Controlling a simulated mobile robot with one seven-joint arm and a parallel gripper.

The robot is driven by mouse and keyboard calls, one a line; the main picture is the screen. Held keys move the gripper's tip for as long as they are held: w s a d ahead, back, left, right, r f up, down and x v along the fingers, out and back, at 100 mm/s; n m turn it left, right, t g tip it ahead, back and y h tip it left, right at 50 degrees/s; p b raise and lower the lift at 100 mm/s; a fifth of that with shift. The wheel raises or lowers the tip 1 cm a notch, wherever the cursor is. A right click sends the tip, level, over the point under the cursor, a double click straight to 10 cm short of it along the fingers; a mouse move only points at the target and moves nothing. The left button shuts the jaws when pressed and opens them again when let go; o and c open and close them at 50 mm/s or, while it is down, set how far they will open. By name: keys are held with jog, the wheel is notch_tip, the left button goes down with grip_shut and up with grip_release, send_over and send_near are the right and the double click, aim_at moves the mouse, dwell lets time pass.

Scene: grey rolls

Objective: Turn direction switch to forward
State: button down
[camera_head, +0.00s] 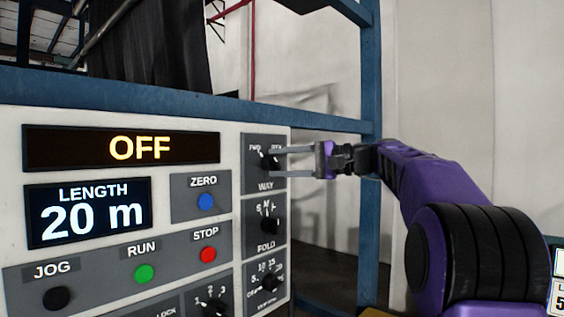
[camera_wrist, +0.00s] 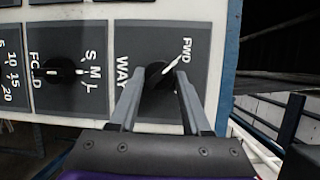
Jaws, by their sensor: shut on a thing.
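The direction switch is a black knob (camera_head: 266,160) on the panel labelled WAY, with FWD at its upper left and the other label partly covered by a finger. In the wrist view the knob (camera_wrist: 157,74) shows between the fingers, and its white pointer line slants toward the FWD label. My gripper (camera_head: 273,162) reaches in from the right, its two thin grey fingers on either side of the knob. In the wrist view my gripper (camera_wrist: 159,78) is shut on the knob, and the fingers hide part of its sides.
Below the switch are the FOLD knob (camera_head: 269,223) and another knob (camera_head: 268,281). The display (camera_head: 140,147) reads OFF; the length display (camera_head: 88,212) reads 20 m. ZERO (camera_head: 206,201), RUN (camera_head: 145,273) and STOP (camera_head: 208,254) buttons sit left. A blue post (camera_head: 370,80) stands behind my arm.

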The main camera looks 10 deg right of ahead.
jog(key=shift+n+h, duration=0.3)
dwell(0.4)
jog(key=shift+c, duration=1.8)
grip_release()
jog(key=v, duration=1.7)
jog(key=shift+d, duration=0.2)
